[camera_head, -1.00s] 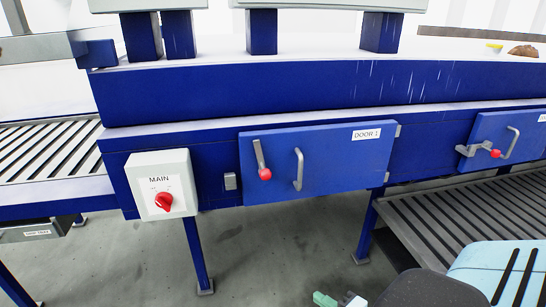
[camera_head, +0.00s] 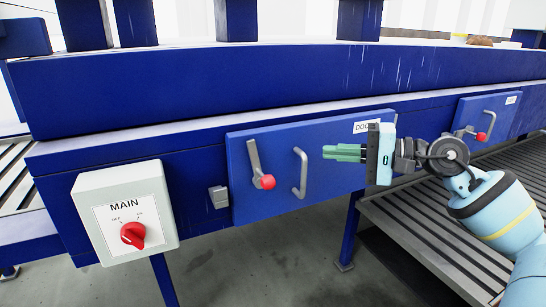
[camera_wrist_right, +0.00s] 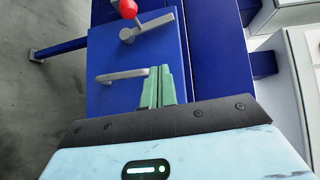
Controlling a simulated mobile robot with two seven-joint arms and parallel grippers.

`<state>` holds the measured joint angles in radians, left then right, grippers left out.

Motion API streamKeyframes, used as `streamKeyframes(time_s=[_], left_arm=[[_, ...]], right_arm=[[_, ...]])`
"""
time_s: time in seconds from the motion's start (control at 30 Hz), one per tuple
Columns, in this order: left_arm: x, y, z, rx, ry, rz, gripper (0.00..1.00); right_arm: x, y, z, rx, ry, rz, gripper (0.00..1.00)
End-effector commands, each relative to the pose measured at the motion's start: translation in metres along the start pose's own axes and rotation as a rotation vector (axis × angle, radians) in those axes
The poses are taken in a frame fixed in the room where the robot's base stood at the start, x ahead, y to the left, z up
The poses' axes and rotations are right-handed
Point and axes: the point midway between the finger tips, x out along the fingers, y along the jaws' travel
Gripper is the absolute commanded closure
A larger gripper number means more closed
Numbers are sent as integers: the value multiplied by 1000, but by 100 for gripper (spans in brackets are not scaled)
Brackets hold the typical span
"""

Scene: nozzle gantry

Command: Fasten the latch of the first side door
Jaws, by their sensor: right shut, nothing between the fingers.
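The first side door (camera_head: 325,135) is a blue panel that looks closed, its label partly hidden by my right gripper. Its latch lever (camera_head: 258,166) is grey with a red knob at its lower end and points down, slightly right. A grey catch (camera_head: 218,197) sits on the frame left of the door, apart from the lever. A grey handle (camera_head: 301,174) is right of the lever. My right gripper (camera_head: 325,152) is shut and empty in front of the door, right of the handle. The right wrist view shows its green fingers (camera_wrist_right: 162,88) together, near the handle (camera_wrist_right: 122,76) and lever (camera_wrist_right: 152,25).
A white MAIN switch box (camera_head: 125,212) with a red knob juts out left of the door. A second blue door (camera_head: 487,118) with its own red-knobbed lever is at the right. A slatted conveyor (camera_head: 430,235) runs below right.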

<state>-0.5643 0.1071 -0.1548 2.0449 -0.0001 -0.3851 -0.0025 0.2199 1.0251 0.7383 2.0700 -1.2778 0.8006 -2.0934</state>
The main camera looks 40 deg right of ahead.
Motion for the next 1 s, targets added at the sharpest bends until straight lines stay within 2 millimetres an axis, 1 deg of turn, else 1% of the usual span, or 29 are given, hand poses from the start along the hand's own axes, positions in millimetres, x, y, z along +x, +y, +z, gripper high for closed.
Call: streamKeyframes(time_s=[0.03,0.13,0.37,0.57,0.77,1.0], left_arm=[[2,0,1,0,0,0,46],[3,0,0,1,2,0,46],[3,0,1,1,0,1,46],[0,1,5,0,-11,3,46],[-4,2,5,0,-13,3,46],[-6,2,2,1,-8,2,46]], right_arm=[[-1,-4,-1,-55,7,8,100],[-3,-9,-2,-111,13,19,100],[-3,-10,-2,-121,15,20,100],[-1,-10,-2,-119,14,19,100],[16,-11,-2,-120,13,19,100],[43,-11,-3,-119,12,20,100]])
